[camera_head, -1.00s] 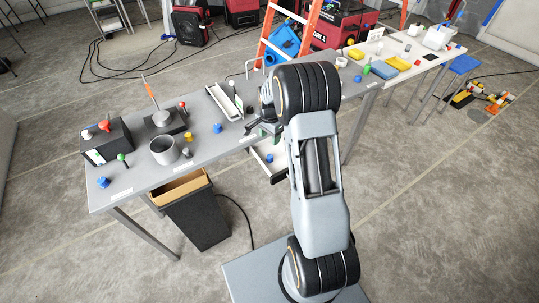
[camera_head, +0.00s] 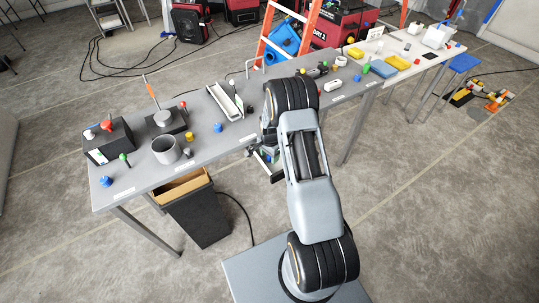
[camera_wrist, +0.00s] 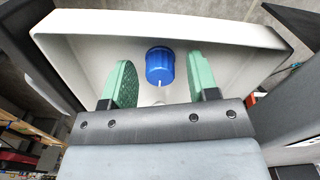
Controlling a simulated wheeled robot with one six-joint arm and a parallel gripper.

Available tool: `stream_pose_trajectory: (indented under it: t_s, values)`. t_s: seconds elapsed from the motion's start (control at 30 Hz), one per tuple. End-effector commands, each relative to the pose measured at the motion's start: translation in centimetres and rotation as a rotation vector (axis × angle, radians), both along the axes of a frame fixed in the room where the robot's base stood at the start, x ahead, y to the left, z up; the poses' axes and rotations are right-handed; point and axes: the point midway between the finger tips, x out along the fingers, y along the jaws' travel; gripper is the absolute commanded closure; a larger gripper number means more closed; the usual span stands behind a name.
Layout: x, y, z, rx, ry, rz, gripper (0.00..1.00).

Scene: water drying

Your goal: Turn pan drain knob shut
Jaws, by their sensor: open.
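The blue knob (camera_wrist: 160,68) shows in the wrist view against the white inside of the pan (camera_wrist: 85,22), with a small white mark on its near edge. My gripper (camera_wrist: 160,80) is open, with one green finger on each side of the knob. Gaps show between the knob and both fingers, and the knob appears a little beyond them. In the head view my gripper (camera_head: 266,157) is low at the table's front edge, by the pan, and my arm hides most of the pan and knob.
The grey table (camera_head: 225,145) carries a grey cup (camera_head: 165,151), a white tray (camera_head: 222,103), a black box (camera_head: 108,141) and several small coloured knobs. A black bin (camera_head: 198,214) stands under its front edge. A white table (camera_head: 400,62) adjoins at the right.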

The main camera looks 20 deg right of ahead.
Motion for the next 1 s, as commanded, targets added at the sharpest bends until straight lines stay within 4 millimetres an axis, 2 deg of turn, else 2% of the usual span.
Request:
stream_pose_trajectory:
  t_s: [0.17, 0.67, 1.0]
  values:
    - [0.01, -0.01, 0.02, 0.0, 0.0, 0.0, 0.47]
    - [0.0, -0.01, 0.04, 0.0, 0.0, 0.0, 0.95]
    - [0.03, -0.01, -0.14, -0.001, -0.001, 0.065, 0.95]
